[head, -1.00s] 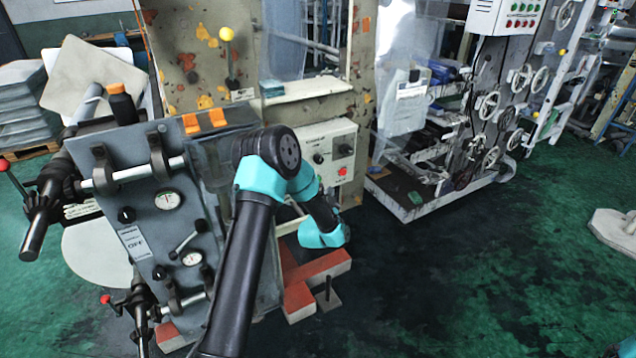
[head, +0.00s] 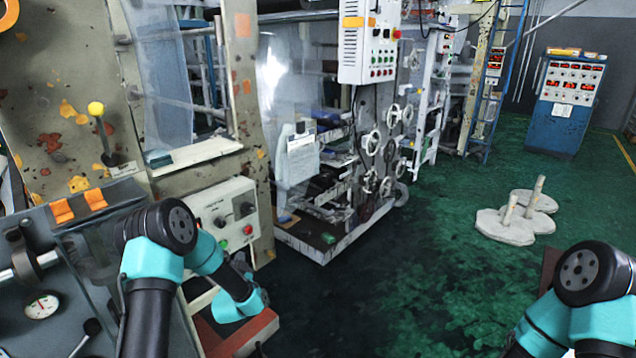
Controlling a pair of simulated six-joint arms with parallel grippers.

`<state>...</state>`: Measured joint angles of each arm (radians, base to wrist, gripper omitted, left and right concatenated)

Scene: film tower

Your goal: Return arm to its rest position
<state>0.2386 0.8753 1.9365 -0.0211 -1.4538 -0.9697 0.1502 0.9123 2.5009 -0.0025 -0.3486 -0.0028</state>
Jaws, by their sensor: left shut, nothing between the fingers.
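My left arm, black with teal joints, comes in at the lower left and bends at a round black joint. Its forearm slopes down to the right, in front of the grey machine panel. My left gripper (head: 262,297) is at the far end, small and dark, mostly hidden by the teal wrist; it is shut and holds nothing that I can see. It is close to a red block (head: 238,335) below the control box; I cannot tell whether they touch. My right arm shows only its teal and black joint at the lower right; its gripper is out of view.
A control box with knobs (head: 225,214) and a yellow-knobbed lever (head: 97,110) are near my left arm. A machine with handwheels (head: 368,145) stands behind. A pale weighted base (head: 505,226) and a blue console (head: 566,102) stand right. The green floor between is clear.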

